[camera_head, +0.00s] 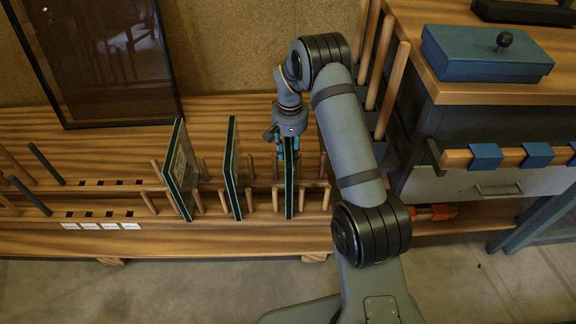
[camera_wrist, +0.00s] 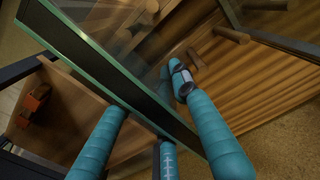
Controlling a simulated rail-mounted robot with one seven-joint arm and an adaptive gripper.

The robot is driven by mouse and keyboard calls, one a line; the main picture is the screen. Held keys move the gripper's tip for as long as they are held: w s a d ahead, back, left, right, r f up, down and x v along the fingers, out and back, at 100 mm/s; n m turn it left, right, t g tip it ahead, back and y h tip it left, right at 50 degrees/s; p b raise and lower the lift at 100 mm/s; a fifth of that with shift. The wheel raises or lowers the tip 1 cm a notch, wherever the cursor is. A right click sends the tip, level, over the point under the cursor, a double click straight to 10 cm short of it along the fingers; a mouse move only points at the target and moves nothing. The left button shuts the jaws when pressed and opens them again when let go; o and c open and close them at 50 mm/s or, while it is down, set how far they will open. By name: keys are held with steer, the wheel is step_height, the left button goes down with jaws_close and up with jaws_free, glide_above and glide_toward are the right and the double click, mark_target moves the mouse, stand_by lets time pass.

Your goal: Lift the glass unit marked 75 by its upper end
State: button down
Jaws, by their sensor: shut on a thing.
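Three upright glass units with dark, teal-edged borders stand in the wooden rack in the head view: a left one (camera_head: 178,170), a middle one (camera_head: 232,172) and a right one (camera_head: 289,195). My gripper (camera_head: 288,153) is at the upper end of the right unit and is shut on it. In the wrist view, my teal fingers (camera_wrist: 160,118) lie on both sides of this unit's edge (camera_wrist: 105,68). Its lower end appears to be between the rack pegs. I cannot read a number on any unit, so I cannot tell which is marked 75.
Wooden pegs (camera_head: 150,202) stand beside the units. Empty slots with small white labels (camera_head: 88,226) are at left. A large dark-framed pane (camera_head: 110,60) leans at the back. A workbench with a blue box (camera_head: 487,54) stands at right, near my arm.

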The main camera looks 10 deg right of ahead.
mark_target(290, 139)
step_height(290, 139, up, 10)
steer(key=p, duration=0.4)
steer(key=shift+w+r, duration=0.1)
stand_by(0.4)
